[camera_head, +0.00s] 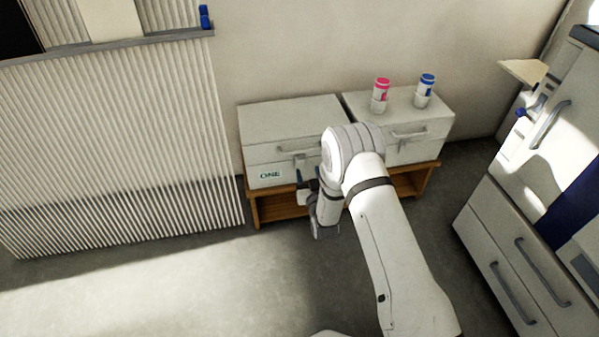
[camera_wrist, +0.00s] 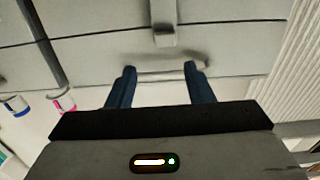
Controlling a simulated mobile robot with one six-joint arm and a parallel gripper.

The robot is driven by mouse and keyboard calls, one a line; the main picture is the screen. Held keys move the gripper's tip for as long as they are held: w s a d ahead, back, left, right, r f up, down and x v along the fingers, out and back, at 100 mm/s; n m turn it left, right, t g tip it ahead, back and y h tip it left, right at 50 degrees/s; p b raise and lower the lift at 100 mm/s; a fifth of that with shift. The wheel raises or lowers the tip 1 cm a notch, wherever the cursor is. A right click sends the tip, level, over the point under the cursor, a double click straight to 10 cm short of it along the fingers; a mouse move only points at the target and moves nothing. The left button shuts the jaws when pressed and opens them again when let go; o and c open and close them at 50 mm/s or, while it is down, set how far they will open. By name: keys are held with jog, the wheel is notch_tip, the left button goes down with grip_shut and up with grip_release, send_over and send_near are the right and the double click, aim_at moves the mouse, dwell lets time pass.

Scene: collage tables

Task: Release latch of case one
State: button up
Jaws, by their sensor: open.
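Case one (camera_head: 265,155) is a pale grey box with a green "ONE" label (camera_head: 270,175) on its front, on the left of a low wooden stand. Its lid looks closed. Its front fills the upside-down wrist view, with the latch (camera_wrist: 164,36) across the seam and a bar handle (camera_wrist: 165,76) close by. My gripper (camera_head: 308,178) is in front of the right part of case one. Its two blue fingers are open in the wrist view (camera_wrist: 160,80), apart to either side of the handle's middle. The latch lies beyond the fingertips; contact is unclear. My arm partly hides the case's right side.
The wooden stand (camera_head: 272,208) is below. A ribbed panel (camera_head: 120,150) is at left, a drawer cabinet (camera_head: 520,250) at right. Floor in front is clear.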

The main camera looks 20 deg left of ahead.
aim_at(301, 162)
jog(key=shift+y, duration=0.3)
jog(key=x, duration=0.2)
jog(key=f+b+x, duration=0.1)
jog(key=x, duration=0.2)
jog(key=b+x, duration=0.1)
jog(key=x, duration=0.1)
jog(key=shift+s+a+f, duration=0.1)
jog(key=shift+a+f, duration=0.2)
jog(key=shift+a, duration=0.1)
